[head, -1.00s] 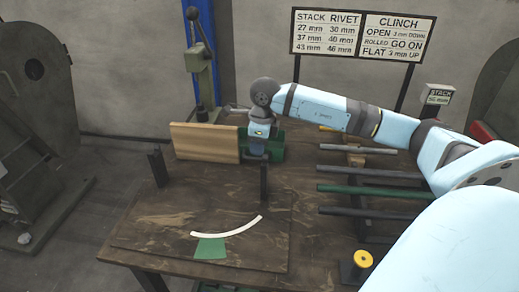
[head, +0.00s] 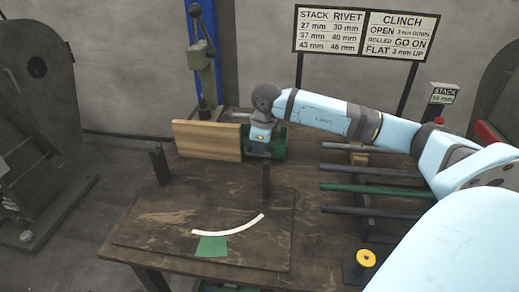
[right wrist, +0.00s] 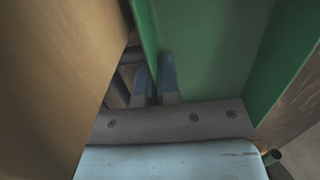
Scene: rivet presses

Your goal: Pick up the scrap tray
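The scrap tray is the green open bin (head: 280,144) at the back of the bench, beside an upright wooden board, partly hidden by my right wrist. My right gripper (right wrist: 154,84) points down into it. In the right wrist view the two fingers are close together, one on each side of the tray's thin green wall (right wrist: 145,30), with hardly any gap beside it. The tray's inner floor (right wrist: 205,50) shows to the right. The fingertips are hidden from the head view. My left gripper is not in view.
The wooden board (head: 207,141) stands close to the tray's left. Two dark posts rise from the bench, one (head: 266,180) in front of the tray. Several rods (head: 370,190) lie to the right. A white curved strip and a green patch (head: 212,246) lie in front.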

